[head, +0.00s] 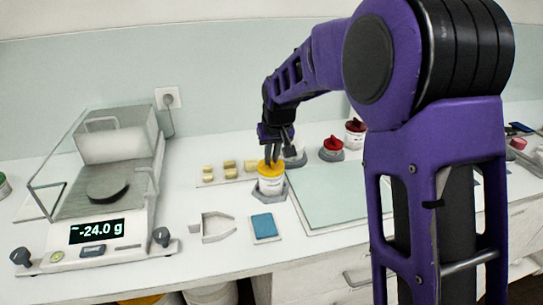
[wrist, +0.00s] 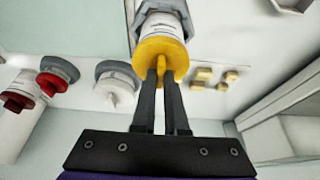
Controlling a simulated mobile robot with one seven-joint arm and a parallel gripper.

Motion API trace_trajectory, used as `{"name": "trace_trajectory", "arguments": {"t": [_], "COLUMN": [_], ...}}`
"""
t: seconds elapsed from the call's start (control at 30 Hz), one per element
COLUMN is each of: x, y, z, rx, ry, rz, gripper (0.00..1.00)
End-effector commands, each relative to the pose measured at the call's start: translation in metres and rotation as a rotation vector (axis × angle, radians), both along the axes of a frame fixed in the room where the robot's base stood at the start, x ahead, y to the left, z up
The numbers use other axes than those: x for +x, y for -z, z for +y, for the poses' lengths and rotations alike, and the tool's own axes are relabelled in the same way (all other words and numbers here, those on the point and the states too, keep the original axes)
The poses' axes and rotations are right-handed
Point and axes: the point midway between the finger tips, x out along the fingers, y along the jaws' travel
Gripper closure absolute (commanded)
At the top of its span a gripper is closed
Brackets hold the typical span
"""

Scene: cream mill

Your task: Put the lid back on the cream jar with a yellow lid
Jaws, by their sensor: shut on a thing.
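The cream jar (head: 270,186) is white with a label and stands upright in a grey holder on the counter in the head view. The yellow lid (head: 269,165) is at the top of the jar, and no gap shows between them. My gripper (head: 272,158) points down from above, shut on the lid. In the wrist view, my gripper's two fingers (wrist: 162,78) close on the knob of the yellow lid (wrist: 160,52), with the white jar (wrist: 160,24) directly beyond it. Whether the lid is fully seated cannot be told.
A white-lidded jar (wrist: 117,90) and jars with red lids (head: 332,147) stand nearby in grey holders. Several small yellowish blocks (head: 229,165) lie behind left. A scale (head: 95,228) reading -24.0 g stands left. A blue pad (head: 264,226) lies in front, a pale green mat (head: 330,195) to the right.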

Motion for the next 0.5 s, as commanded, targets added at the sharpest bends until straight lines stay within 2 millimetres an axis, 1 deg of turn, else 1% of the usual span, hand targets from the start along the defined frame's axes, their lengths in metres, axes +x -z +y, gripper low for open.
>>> {"name": "trace_trajectory", "arguments": {"t": [0.3, 0.33, 0.47, 0.5], "x": [0.0, 0.0, 0.0, 0.0], "y": [0.0005, 0.0005, 0.0004, 0.0004], "z": [-0.0001, 0.0, 0.0, 0.0], "rx": [0.0, 0.0, 0.0, 0.0], "ry": [0.0, 0.0, 0.0, 0.0], "rz": [0.0, 0.0, 0.0, 0.0], "gripper": [1.0, 0.86, 0.62, 0.55]}}
